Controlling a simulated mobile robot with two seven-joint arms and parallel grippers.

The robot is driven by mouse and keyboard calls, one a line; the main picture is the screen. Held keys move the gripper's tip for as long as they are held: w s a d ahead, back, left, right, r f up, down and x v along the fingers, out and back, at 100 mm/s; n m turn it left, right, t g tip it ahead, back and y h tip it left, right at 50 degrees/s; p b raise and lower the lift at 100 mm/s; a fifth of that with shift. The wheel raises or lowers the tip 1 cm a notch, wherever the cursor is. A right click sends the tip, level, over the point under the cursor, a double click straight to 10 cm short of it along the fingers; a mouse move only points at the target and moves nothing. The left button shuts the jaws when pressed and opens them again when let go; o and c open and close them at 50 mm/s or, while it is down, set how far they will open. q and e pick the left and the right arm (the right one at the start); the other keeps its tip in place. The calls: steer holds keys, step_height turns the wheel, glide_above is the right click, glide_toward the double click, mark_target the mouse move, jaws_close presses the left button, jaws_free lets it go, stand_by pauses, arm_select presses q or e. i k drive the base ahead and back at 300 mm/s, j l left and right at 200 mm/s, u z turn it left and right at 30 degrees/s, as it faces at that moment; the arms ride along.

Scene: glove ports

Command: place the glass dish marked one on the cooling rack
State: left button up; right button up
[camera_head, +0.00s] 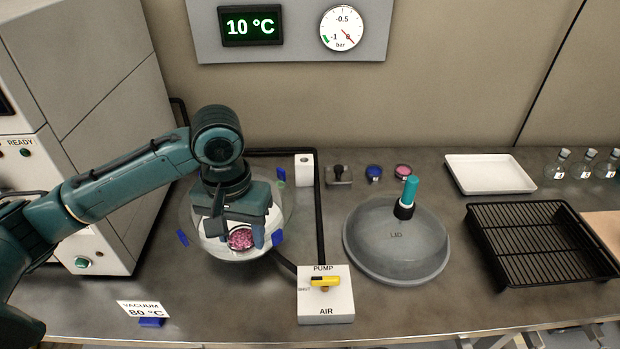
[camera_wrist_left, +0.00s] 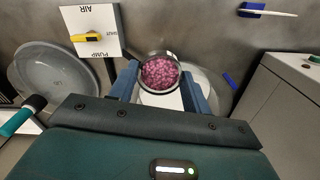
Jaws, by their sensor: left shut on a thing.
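My left gripper (camera_head: 242,238) is shut on a small round glass dish of pink granules (camera_head: 240,240). In the left wrist view the dish (camera_wrist_left: 160,73) sits between the two blue fingers of the gripper (camera_wrist_left: 160,88). I cannot read a mark on this dish. It is over a round, pale plate-like base (camera_head: 211,243); I cannot tell whether it touches it. The black wire cooling rack (camera_head: 530,242) stands at the right and is empty. My right gripper is not in view.
A grey domed lid (camera_head: 390,252) with a teal handle and the pump/air valve box (camera_head: 325,297) lie between dish and rack. A blue dish (camera_head: 374,172), a pink dish (camera_head: 403,170), a white tray (camera_head: 489,174) and stoppered flasks (camera_head: 584,165) stand behind.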

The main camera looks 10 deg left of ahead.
mark_target(548, 247)
steer(key=i+l+z, duration=0.15)
steer(key=l, duration=0.25)
steer(key=l+z, duration=0.1)
steer(key=l, duration=0.3)
steer(key=i+l+z, duration=0.15)
steer(key=l, duration=0.25)
steer(key=i+l+z, duration=0.15)
steer(key=l, duration=0.2)
steer(key=i+l+z, duration=0.15)
steer(key=l, duration=0.2)
